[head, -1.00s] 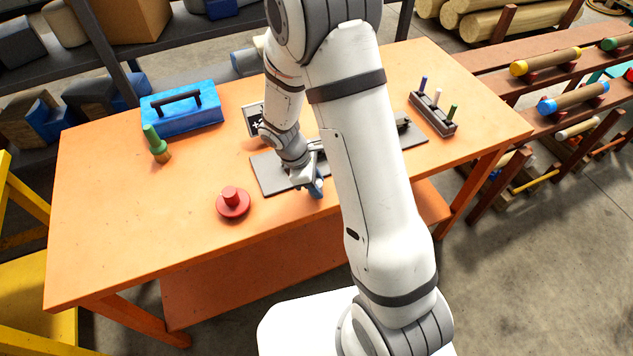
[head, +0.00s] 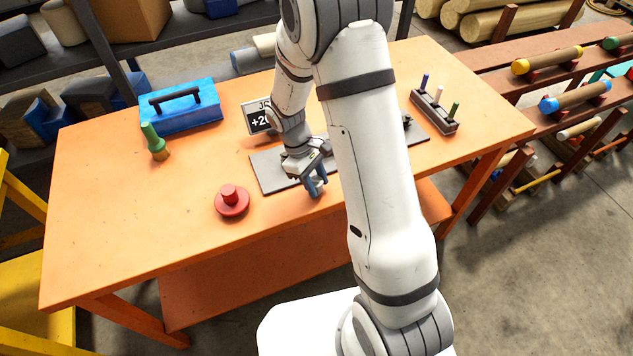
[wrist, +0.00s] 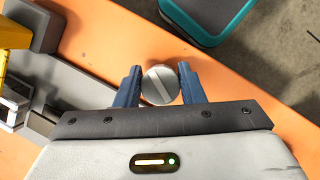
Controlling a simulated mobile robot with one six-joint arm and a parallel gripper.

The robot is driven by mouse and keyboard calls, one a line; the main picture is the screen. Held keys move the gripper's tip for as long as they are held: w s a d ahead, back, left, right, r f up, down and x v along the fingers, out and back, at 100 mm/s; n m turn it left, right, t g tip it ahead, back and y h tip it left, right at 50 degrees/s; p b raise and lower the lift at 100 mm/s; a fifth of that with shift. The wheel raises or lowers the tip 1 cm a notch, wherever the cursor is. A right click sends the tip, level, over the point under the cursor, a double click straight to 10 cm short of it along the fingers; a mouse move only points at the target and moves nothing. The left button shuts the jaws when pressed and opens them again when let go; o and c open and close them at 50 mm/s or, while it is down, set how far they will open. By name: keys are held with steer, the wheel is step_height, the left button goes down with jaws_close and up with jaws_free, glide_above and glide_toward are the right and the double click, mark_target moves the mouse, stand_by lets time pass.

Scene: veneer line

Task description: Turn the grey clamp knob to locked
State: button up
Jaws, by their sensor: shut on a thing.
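The grey clamp knob (wrist: 161,85) shows in the wrist view as a round metal disc with a diagonal bar running from upper left to lower right. My gripper (wrist: 160,84) is shut on it, one blue finger on each side. I cannot read any lock marking.
A red knobbed disc (head: 232,202), a green-topped peg (head: 155,142) and a blue toolbox (head: 181,108) are to the left. A peg block (head: 434,112) is at right. The table's front left is clear.

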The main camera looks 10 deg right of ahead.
steer(key=m+y+b, duration=0.1)
steer(key=m, duration=0.2)
steer(key=m+g+y, duration=0.1)
steer(key=m, duration=0.2)
steer(key=shift+m+b, duration=0.3)
steer(key=shift+b, duration=0.05)
steer(key=m+y+b, duration=0.1)
steer(key=m+y, duration=0.1)
steer(key=m, duration=0.3)
steer(key=shift+a, duration=0.15)
steer(key=o, duration=1)
steer(key=shift+r, duration=0.1)
steer(key=b+v, duration=0.1)
steer(key=v, duration=0.6)
steer(key=shift+w+d+r, duration=0.1)
steer(key=shift+d+r, duration=0.1)
steer(key=shift+r, duration=0.1)
